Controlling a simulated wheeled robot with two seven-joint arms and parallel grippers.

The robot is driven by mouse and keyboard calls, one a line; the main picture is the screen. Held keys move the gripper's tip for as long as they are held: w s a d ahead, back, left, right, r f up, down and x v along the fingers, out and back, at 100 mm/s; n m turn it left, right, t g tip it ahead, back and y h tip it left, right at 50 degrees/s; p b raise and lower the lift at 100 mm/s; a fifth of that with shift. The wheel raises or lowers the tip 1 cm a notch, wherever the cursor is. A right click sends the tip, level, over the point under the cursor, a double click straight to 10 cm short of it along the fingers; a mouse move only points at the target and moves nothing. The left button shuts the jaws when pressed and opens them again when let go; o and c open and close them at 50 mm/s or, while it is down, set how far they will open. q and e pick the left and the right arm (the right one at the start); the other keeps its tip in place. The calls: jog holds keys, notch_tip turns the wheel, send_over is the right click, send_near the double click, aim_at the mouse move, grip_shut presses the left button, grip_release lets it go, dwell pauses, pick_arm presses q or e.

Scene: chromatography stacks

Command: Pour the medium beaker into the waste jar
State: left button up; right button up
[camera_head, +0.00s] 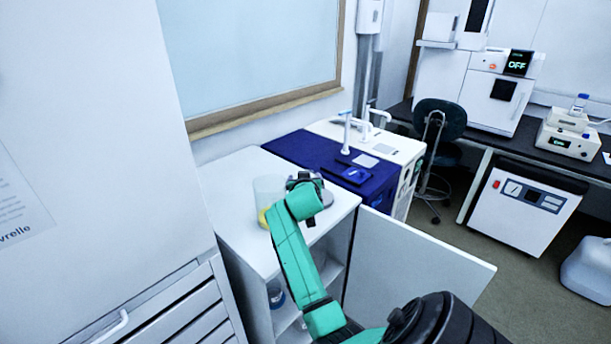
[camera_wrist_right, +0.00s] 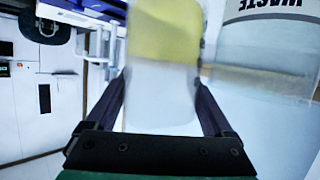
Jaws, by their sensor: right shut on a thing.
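My right gripper (camera_head: 305,182) is over the top of the white cabinet. In the wrist view its fingers (camera_wrist_right: 165,115) are shut on a clear beaker (camera_wrist_right: 160,100) with yellow contents (camera_wrist_right: 165,35) in its far end. In the wrist view the clear waste jar (camera_wrist_right: 265,60), with its label upside down, stands beside the beaker, to its right. A translucent vessel (camera_head: 268,187) left of the gripper in the head view looks like the jar; yellow shows low in it or through it. The held beaker cannot be made out clearly there. My left gripper is out of view.
The cabinet top (camera_head: 237,180) has bare room at left. Its door (camera_head: 410,265) stands open to the right, with items on the shelves (camera_head: 276,295) inside. A blue-topped bench (camera_head: 300,150) stands behind. A tall white unit (camera_head: 100,120) rises at left.

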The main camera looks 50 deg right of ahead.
jog(key=shift+w+r+p, duration=0.25)
jog(key=shift+r+p, duration=0.35)
jog(key=shift+r, duration=0.3)
jog(key=shift+w+a+r+n+g+h+p, duration=0.2)
jog(key=shift+w+a+r+n+g+p, duration=0.15)
jog(key=shift+r+n+p, duration=0.2)
jog(key=shift+w+a+r+n+g+h+p, duration=0.25)
jog(key=shift+w+r+n+p, duration=0.15)
jog(key=shift+r+n, duration=0.25)
jog(key=shift+s+a, duration=0.1)
jog(key=shift+a+r, duration=0.1)
jog(key=shift+w+a+r+n+g+p, duration=0.15)
jog(key=shift+w+n+g+p, duration=0.2)
jog(key=shift+p, duration=0.1)
